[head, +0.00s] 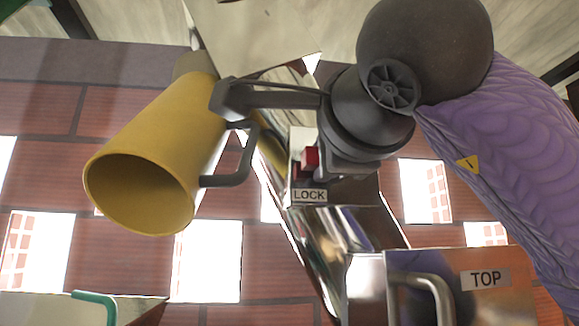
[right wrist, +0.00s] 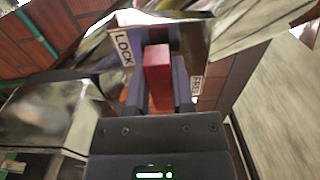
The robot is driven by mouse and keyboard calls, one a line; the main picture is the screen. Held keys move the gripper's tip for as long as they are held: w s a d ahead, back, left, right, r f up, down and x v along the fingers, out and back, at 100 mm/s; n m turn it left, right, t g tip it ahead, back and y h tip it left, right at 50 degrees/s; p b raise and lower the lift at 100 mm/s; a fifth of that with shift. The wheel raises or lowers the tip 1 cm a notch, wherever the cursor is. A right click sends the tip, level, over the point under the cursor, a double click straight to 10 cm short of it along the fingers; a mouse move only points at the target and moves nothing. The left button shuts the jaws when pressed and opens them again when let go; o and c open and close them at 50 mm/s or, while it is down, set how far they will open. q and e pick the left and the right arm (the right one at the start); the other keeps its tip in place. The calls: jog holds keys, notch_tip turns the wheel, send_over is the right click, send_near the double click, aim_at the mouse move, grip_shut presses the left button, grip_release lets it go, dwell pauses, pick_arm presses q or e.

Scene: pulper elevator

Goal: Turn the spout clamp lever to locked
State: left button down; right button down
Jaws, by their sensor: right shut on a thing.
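The red spout clamp lever (right wrist: 157,75) shows up close in the right wrist view. It stands between a LOCK label (right wrist: 124,48) on the left and a FREE label (right wrist: 196,85) on the right. My right gripper (right wrist: 158,97) is shut on the lever, one dark finger on each side. In the head view part of the red lever (head: 311,158) shows just above the LOCK label (head: 309,195), beside my right gripper (head: 322,168), which partly hides it. The FREE label is hidden there. My left gripper is not in view.
A yellow cylinder (head: 150,160), open at its lower end, hangs left of the lever with a dark handle (head: 240,165). A shiny metal chute (head: 335,240) runs below. A box marked TOP (head: 485,279) with a metal handle stands at lower right. A green handle (head: 95,298) is at lower left.

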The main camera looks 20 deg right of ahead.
jog(key=shift+f, duration=0.1)
jog(key=c, duration=0.7)
grip_release()
jog(key=shift+c, duration=0.2)
jog(key=shift+o, duration=1.3)
jog(key=shift+d, duration=0.25)
jog(key=shift+a, duration=0.1)
jog(key=shift+s+a, duration=0.1)
jog(key=shift+s, duration=0.15)
jog(key=b+v, duration=0.3)
jog(key=v, duration=0.6)
jog(key=shift+s, duration=0.2)
